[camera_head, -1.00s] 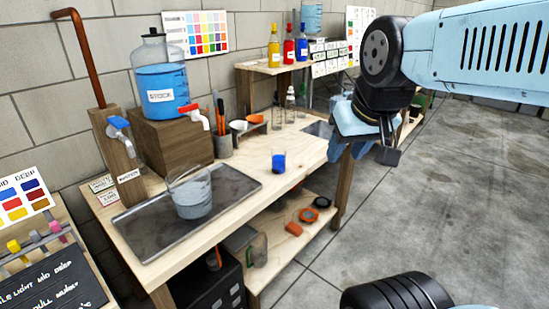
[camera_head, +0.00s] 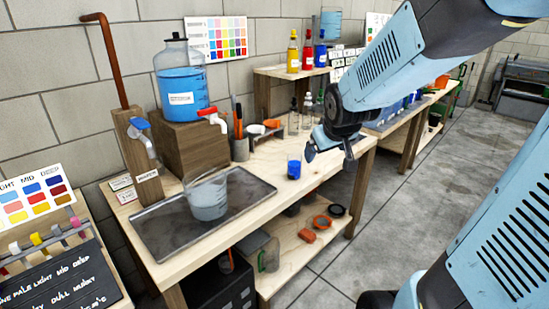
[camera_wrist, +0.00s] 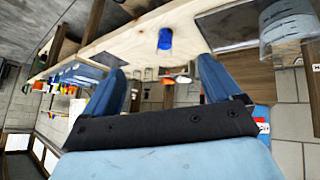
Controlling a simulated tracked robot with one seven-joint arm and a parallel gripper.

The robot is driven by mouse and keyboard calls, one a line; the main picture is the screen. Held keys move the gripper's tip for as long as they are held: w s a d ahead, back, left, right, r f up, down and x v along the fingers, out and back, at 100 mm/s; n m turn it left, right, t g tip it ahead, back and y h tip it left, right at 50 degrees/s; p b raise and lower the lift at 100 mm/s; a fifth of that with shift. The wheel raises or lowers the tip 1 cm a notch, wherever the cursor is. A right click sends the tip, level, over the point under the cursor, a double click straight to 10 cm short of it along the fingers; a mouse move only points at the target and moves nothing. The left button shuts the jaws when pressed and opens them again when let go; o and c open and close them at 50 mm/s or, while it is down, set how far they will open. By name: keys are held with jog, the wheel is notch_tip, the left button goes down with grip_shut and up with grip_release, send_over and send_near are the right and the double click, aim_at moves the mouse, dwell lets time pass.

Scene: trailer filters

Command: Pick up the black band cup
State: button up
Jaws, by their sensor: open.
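A small clear cup with blue liquid (camera_head: 294,169) stands upright on the wooden workbench (camera_head: 262,190), right of the grey tray. It also shows in the wrist view (camera_wrist: 165,40), beyond the gap between my fingers. I cannot make out a black band on it. My gripper (camera_head: 328,146) is open and empty, up and to the right of this cup in the head view and apart from it. In the wrist view my two blue fingers (camera_wrist: 162,66) are spread wide with nothing between them.
A large clear beaker (camera_head: 208,197) stands on the grey tray (camera_head: 165,238). Behind are a blue stock jar (camera_head: 182,88) on a wooden block, a tool pot (camera_head: 240,148) and small bottles (camera_head: 307,108).

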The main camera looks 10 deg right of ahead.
jog(key=w+f+n+t+y, duration=0.2)
jog(key=w+f, duration=1)
jog(key=f, duration=0.1)
jog(key=m+t, duration=0.4)
jog(key=t, duration=0.4)
send_near(296, 171)
jog(key=shift+h, duration=0.3)
jog(key=w, duration=0.7)
jog(key=w+f, duration=0.1)
jog(key=w, duration=0.2)
jog(key=shift+w+a, duration=0.3)
jog(key=shift+a, duration=0.1)
jog(key=c, duration=1.2)
jog(key=shift+r, duration=0.3)
jog(key=shift+c, duration=0.2)
